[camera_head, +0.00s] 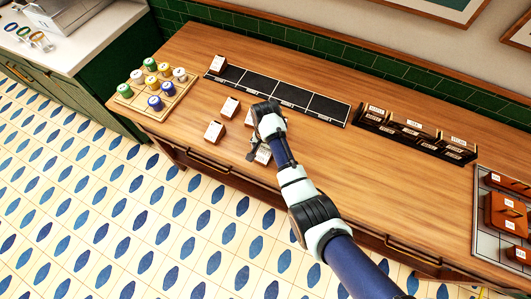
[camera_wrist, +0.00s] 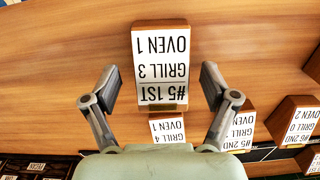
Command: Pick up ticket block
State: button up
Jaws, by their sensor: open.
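A wooden ticket block with a white label reading "#5 1ST GRILL 3 OVEN 1" (camera_wrist: 160,65) stands in the upper middle of the wrist view. My gripper (camera_wrist: 160,84) is open, with one finger on each side of this block and a gap on both sides. In the head view my gripper (camera_head: 257,148) is low over the table, and a block's white label (camera_head: 263,155) shows partly beneath it. Behind, a second block labelled "GRILL 4 OVEN 1" (camera_wrist: 167,131) is partly hidden. More ticket blocks (camera_head: 230,107) and (camera_head: 214,131) stand to the left.
A black slotted strip (camera_head: 285,93) lies behind, with one ticket block (camera_head: 217,64) at its left end. A wooden tray of colored-lidded jars (camera_head: 128,97) is at left. Dark labelled boxes (camera_head: 413,130) and a tray with orange-brown blocks (camera_head: 483,220) are at right. The table's front middle is bare.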

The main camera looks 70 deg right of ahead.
jog(key=shift+f, duration=0.7)
jog(key=c, duration=1.3)
jog(key=shift+r, duration=0.15)
jog(key=shift+r+p, duration=4.2)
jog(key=shift+r, duration=5.7)
